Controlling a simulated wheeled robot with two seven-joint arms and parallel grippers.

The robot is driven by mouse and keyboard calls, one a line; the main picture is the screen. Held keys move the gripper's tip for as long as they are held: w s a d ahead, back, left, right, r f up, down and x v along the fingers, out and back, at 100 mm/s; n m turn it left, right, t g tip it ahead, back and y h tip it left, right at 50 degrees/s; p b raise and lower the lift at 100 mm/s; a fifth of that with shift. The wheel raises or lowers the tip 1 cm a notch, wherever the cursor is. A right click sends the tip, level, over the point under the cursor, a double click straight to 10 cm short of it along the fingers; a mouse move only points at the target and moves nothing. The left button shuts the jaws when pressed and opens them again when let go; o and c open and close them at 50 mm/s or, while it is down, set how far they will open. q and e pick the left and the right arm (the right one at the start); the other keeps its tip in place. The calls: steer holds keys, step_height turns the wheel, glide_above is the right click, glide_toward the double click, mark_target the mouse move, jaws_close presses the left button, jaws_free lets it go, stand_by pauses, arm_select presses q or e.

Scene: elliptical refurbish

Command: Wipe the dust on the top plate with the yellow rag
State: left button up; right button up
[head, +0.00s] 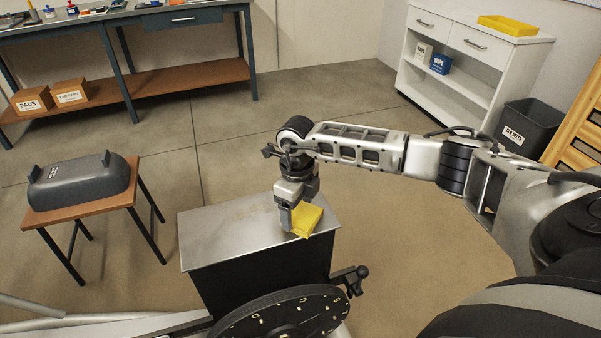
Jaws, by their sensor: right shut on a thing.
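The yellow rag (307,220) is in my right gripper (293,217), which is shut on it. The gripper points down over the right part of the grey metal top plate (222,238). The rag is at or just above the plate; I cannot tell whether it touches. A faint brownish patch of dust (262,207) shows near the plate's back edge, left of the gripper. The gripper hides part of the rag and plate. My left gripper is not in view.
The plate tops a dark machine with a round black disc (285,318) in front. A small table (130,178) with a dark grey cover (82,182) stands left. A workbench (150,19) is at the back left, white shelves (455,75) and a dark bin (523,128) at the right.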

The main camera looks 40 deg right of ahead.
steer(key=shift+s+d, duration=0.15)
steer(key=shift+d, duration=0.35)
step_height(320, 180, up, 3)
steer(key=shift+d+f+p, duration=0.1)
steer(key=shift+p, duration=0.65)
steer(key=shift+r, duration=0.2)
step_height(320, 180, up, 2)
steer(key=shift+r+p, duration=0.15)
steer(key=shift+p, duration=0.95)
step_height(320, 180, up, 2)
steer(key=shift+r+p, duration=0.1)
steer(key=shift+p, duration=0.7)
steer(key=shift+r, duration=0.2)
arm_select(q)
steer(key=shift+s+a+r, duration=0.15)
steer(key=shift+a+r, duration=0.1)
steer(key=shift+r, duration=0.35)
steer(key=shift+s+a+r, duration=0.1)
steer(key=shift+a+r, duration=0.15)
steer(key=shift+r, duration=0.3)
